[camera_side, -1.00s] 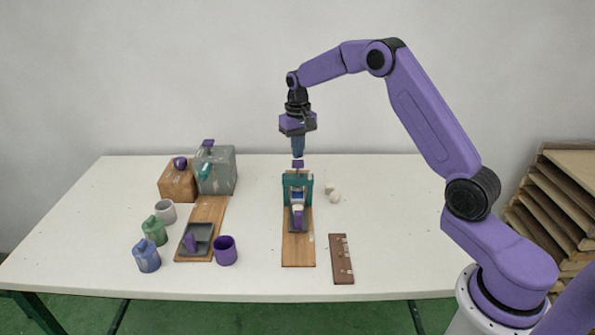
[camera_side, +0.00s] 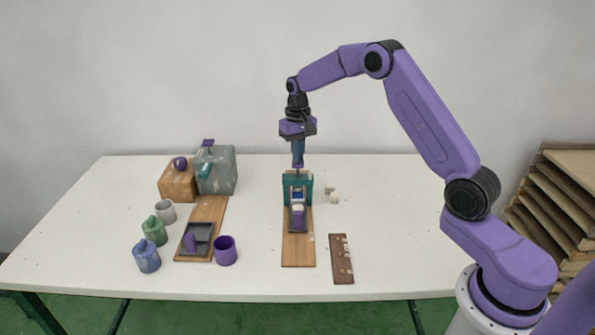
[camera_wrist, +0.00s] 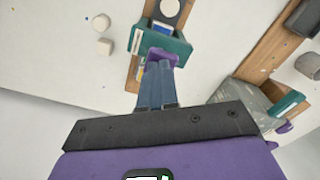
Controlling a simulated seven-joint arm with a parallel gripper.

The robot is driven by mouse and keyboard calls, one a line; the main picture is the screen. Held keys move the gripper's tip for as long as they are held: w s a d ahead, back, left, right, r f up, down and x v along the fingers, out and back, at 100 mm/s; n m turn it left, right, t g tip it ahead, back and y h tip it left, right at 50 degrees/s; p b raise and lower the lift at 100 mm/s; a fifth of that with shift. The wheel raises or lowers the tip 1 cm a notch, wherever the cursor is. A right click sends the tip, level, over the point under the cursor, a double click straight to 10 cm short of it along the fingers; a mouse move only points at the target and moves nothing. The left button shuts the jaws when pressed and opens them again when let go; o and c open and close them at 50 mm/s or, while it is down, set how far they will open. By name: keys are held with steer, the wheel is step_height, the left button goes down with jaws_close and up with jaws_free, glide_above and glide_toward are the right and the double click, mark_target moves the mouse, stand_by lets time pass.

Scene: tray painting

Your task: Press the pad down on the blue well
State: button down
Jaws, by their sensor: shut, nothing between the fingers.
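My gripper (camera_side: 298,163) is shut and empty, pointing straight down over the teal press frame (camera_side: 305,185). Its fingertips are at the purple knob (camera_wrist: 160,55) on top of the press; I cannot tell whether they touch it. The blue well (camera_side: 297,195) shows only partly inside the frame, and a bit of blue also shows in the wrist view (camera_wrist: 162,29). The pad cannot be made out clearly under the frame. A dark tray (camera_side: 291,226) with a purple and white piece lies in front of the frame on a wooden board (camera_side: 298,254).
Two off-white lumps (camera_side: 334,197) lie right of the press. A brown strip (camera_side: 341,260) lies front right. The table between is clear.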

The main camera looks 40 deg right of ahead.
steer(key=shift+f, duration=1.3)
steer(key=shift+r, duration=2)
steer(key=shift+r, duration=2.5)
steer(key=shift+a, duration=0.1)
